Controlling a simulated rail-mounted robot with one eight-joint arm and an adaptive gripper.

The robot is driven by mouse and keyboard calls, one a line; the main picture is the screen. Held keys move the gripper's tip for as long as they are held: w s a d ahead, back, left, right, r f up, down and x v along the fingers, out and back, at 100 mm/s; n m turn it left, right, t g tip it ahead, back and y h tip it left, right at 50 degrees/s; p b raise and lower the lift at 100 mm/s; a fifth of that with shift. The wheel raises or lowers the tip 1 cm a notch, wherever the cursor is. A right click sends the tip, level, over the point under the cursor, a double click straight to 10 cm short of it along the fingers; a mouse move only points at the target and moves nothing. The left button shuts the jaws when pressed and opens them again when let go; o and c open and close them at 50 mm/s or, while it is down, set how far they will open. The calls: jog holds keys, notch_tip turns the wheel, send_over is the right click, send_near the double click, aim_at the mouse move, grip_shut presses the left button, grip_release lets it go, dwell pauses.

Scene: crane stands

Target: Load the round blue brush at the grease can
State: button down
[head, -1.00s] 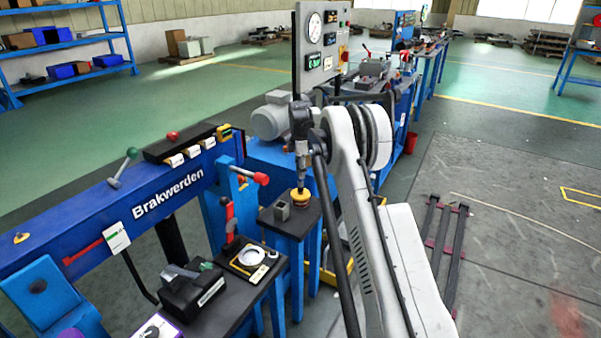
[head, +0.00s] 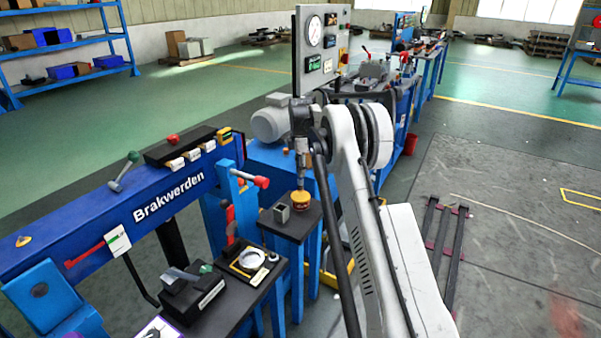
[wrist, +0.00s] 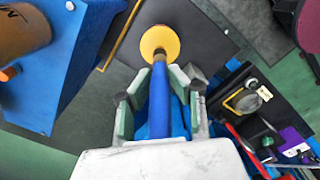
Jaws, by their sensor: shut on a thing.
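My gripper (wrist: 162,78) is shut on the blue brush (wrist: 160,102), whose round blue handle runs between the fingers in the wrist view. The brush points down at the yellow grease can (wrist: 158,38). A small brown end shows over the can's yellow top, and I cannot tell whether it touches the grease. In the head view, my gripper (head: 302,176) hangs upright just above the grease can (head: 300,203), which stands on a small dark-topped blue stand. The brush is hard to make out there.
A small grey block (head: 282,213) sits beside the can on the same stand. A lower black table (head: 262,284) in front holds a round-dial device and a black box. A blue Brakwerden beam (head: 150,205) with levers runs along the left. Open floor lies right.

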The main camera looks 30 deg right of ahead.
aim_at(301, 179)
jog(key=shift+r+p, duration=1)
jog(key=shift+r, duration=1.45)
jog(key=shift+d, duration=0.1)
